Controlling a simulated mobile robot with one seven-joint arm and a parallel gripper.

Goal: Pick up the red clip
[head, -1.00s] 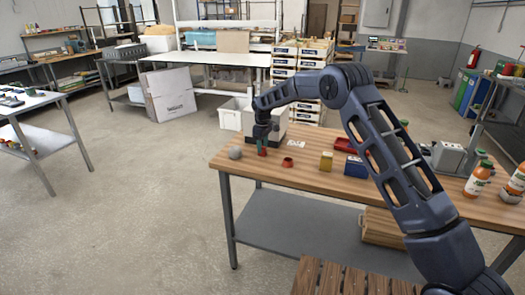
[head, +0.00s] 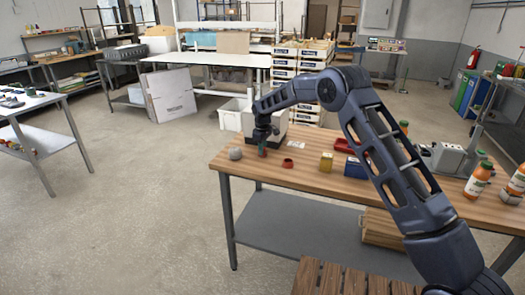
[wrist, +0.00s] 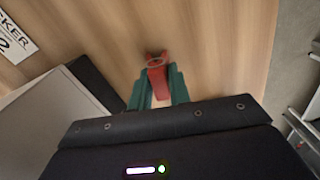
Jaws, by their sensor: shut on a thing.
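The red clip (wrist: 157,77) is between the two green fingertips of my gripper (wrist: 158,90) in the wrist view, its far end sticking out past them over the wood. My gripper is shut on the clip. In the head view my gripper (head: 262,146) is low at the left part of the wooden table (head: 300,177), pointing down. The clip is mostly hidden by the fingers there. I cannot tell whether the clip touches the table top.
A grey round object (head: 235,154) lies left of my gripper and a red ring-shaped object (head: 288,163) right of it. A yellow block (head: 326,162) and a red tray (head: 345,145) are farther right. A grey box (head: 275,131) stands close behind. Orange bottles (head: 478,180) stand at the right.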

